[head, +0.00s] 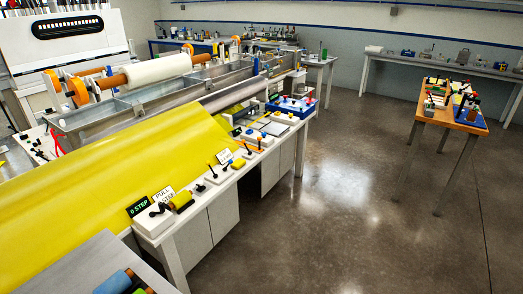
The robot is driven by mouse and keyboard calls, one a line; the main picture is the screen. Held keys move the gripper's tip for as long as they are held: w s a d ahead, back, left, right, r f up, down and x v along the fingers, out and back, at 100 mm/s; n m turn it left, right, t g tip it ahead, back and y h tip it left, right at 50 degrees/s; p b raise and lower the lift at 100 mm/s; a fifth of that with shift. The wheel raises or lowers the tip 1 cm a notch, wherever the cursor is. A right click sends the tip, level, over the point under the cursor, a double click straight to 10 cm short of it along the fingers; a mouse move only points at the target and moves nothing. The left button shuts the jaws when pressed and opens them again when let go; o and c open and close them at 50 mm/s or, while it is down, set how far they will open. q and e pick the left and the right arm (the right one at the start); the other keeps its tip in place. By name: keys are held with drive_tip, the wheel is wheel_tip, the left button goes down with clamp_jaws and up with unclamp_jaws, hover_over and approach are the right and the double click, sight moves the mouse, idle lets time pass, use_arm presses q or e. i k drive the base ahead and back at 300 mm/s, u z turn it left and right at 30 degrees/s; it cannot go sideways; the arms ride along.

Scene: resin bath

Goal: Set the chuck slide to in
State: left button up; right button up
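No label reading chuck slide can be made out, and I cannot tell which control it is. A white roll (158,70) on a brown core lies across the grey bath (135,105), with orange discs (80,93) near its near end. White control boxes with small levers run along the bench's right edge. Another white box (217,173) with dark levers sits farther along. Neither of my grippers is in view.
A yellow sheet (110,180) covers much of the near bench. A blue tray (292,106) sits at the bench's far right. A wooden table (462,122) with small items stands at the right. The grey floor (340,190) between is clear. A blue cylinder (113,283) lies at the bottom.

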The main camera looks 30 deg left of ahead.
sight(199, 187)
drive_tip(key=i, duration=2.3)
drive_tip(key=u, duration=3.25)
drive_tip(key=i, duration=1.5)
drive_tip(key=z, duration=0.7)
